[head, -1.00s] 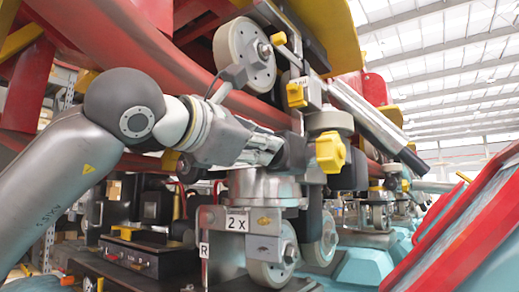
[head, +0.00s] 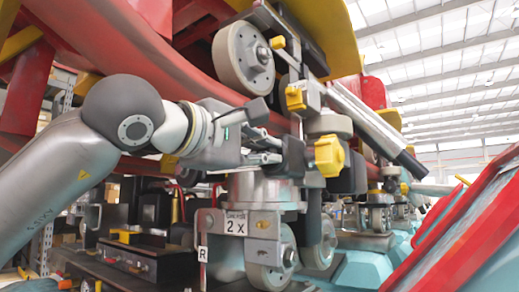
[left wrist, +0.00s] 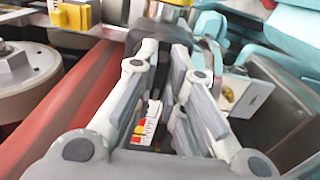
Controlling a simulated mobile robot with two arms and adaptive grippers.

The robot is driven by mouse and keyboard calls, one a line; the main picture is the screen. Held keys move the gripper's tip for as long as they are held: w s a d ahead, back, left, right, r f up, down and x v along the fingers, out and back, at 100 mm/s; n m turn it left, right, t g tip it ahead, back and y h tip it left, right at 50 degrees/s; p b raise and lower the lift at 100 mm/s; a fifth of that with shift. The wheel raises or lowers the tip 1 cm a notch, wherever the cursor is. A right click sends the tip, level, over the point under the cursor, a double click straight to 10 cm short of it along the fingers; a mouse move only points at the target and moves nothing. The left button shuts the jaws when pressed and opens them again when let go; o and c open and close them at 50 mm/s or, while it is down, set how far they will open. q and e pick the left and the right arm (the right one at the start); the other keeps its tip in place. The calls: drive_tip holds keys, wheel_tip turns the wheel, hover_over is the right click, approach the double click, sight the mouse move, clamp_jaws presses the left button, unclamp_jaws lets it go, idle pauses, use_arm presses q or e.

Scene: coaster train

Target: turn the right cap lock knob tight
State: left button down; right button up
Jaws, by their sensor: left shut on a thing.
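A yellow lobed knob (head: 329,157), which I take to be the right cap lock knob, faces right on the wheel assembly in the head view. My left gripper (head: 293,157) comes in from the left, with its dark fingertips right beside the knob's left side. In the left wrist view its two fingers (left wrist: 168,22) run to the top edge and close in around a yellow part (left wrist: 173,3), mostly cut off there. The grip itself is partly hidden. My right gripper is not in view.
Another yellow knob (head: 296,97) sits above; it also shows in the left wrist view (left wrist: 75,14). A large wheel (head: 243,58) is above the gripper, lower wheels (head: 272,262) below. A red rail (head: 160,60) passes behind my arm. A silver bar (head: 375,120) slopes down right.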

use_arm(q)
drive_tip(key=shift+m, duration=0.3)
idle(0.4)
drive_tip(key=c, duration=1.5)
unclamp_jaws()
drive_tip(key=shift+w, duration=0.1)
drive_tip(key=v, duration=1.2)
